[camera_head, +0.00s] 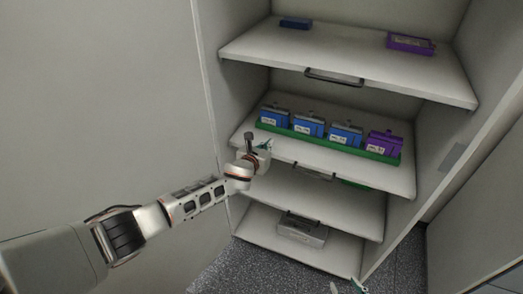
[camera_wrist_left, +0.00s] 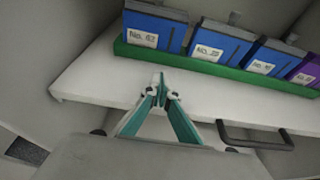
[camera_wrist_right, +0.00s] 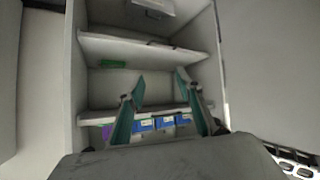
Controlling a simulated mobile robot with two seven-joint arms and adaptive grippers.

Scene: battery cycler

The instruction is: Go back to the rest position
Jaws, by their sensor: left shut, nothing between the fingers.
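My left gripper (camera_head: 265,146) is in front of the cabinet's middle shelf, near its left end. In the left wrist view its teal fingers (camera_wrist_left: 162,92) meet at the tips, with nothing between them. They are in front of a green tray (camera_wrist_left: 220,70), apart from it. My right gripper (camera_head: 346,288) shows only as fingertips at the bottom edge of the head view. In the right wrist view its fingers (camera_wrist_right: 160,82) are spread apart and empty, facing the shelves from a distance.
Three blue batteries (camera_head: 309,126) and a purple one (camera_head: 384,143) stand in the green tray on the middle shelf (camera_head: 330,170). The top shelf (camera_head: 350,60) holds a small blue block (camera_head: 295,23) and a purple tray (camera_head: 410,43). A grey box (camera_head: 302,229) sits low down. Cabinet walls flank the shelves.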

